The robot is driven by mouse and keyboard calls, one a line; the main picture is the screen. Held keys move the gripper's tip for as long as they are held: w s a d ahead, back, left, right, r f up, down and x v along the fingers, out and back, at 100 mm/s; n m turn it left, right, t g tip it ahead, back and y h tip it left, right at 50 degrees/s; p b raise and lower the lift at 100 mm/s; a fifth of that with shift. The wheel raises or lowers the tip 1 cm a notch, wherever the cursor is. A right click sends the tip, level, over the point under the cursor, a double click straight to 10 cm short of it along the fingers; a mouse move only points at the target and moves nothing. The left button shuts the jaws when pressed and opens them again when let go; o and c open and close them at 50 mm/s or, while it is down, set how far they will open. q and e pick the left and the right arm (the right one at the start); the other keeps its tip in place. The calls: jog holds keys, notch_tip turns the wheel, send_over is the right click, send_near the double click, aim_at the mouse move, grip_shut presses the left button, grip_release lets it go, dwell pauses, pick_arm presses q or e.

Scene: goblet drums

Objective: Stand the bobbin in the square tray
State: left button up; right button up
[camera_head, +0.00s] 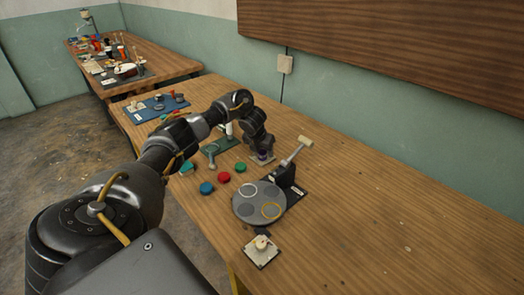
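My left arm reaches in from the left. Its gripper (260,152) points down at the far middle of the near table. A small purple piece (262,156) shows at the fingertips and may be the bobbin. I cannot tell whether the fingers are shut on it. Just below is a small pale square piece (267,161), possibly the square tray, mostly covered by the gripper. A square light plate (253,260) with a cream knobbed piece (261,243) on it lies at the near edge. My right gripper is out of view.
A grey disc (240,211) with ring marks and a black stand with a cream-ended lever (293,156) are in front of the gripper. Red (224,177), blue (206,188) and green (240,167) round pieces lie left. The table's right side is clear.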

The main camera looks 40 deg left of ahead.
aim_at(262, 151)
pick_arm(q)
jog(key=shift+r, duration=0.1)
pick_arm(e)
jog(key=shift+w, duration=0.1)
pick_arm(q)
jog(key=v, duration=0.4)
jog(key=shift+s+r, duration=0.15)
jog(key=shift+r, duration=0.25)
jog(key=p+v, duration=0.3)
jog(key=v, duration=0.4)
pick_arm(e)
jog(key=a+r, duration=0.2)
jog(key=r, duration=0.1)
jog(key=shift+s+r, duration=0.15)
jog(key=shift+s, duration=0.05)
pick_arm(q)
jog(key=shift+s, duration=0.1)
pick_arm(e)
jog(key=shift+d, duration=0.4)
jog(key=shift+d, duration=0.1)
